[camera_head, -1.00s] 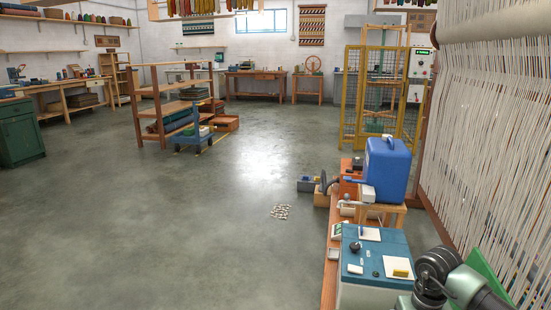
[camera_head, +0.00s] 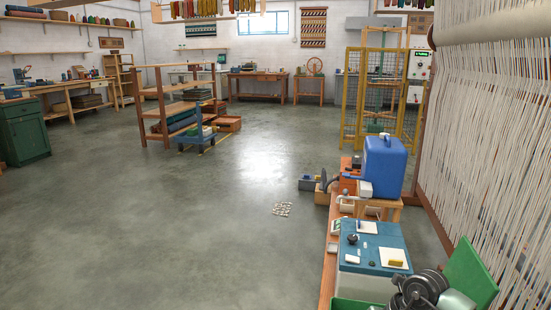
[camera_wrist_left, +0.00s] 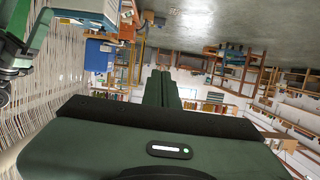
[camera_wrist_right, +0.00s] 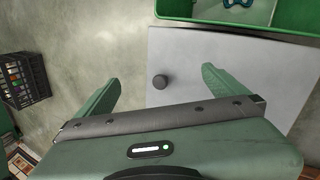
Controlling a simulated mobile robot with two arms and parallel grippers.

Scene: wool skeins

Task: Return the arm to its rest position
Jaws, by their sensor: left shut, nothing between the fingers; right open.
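My left gripper (camera_wrist_left: 162,88) shows in the left wrist view with its two dark green fingers together and nothing between them. It points out toward the room, which appears upside down there. My right gripper (camera_wrist_right: 161,85) shows in the right wrist view with its fingers spread wide and nothing held. In the head view a dark jointed part of my arm (camera_head: 425,287) shows at the lower right; neither gripper's fingertips are visible there.
A teal-topped bench unit (camera_head: 375,250) and a blue jug (camera_head: 385,165) stand beside the loom's white threads (camera_head: 490,130). A green tray (camera_wrist_right: 180,9) lies at the top of the right wrist view. A black crate (camera_wrist_right: 24,80) is at left. The middle floor (camera_head: 150,220) is mostly clear.

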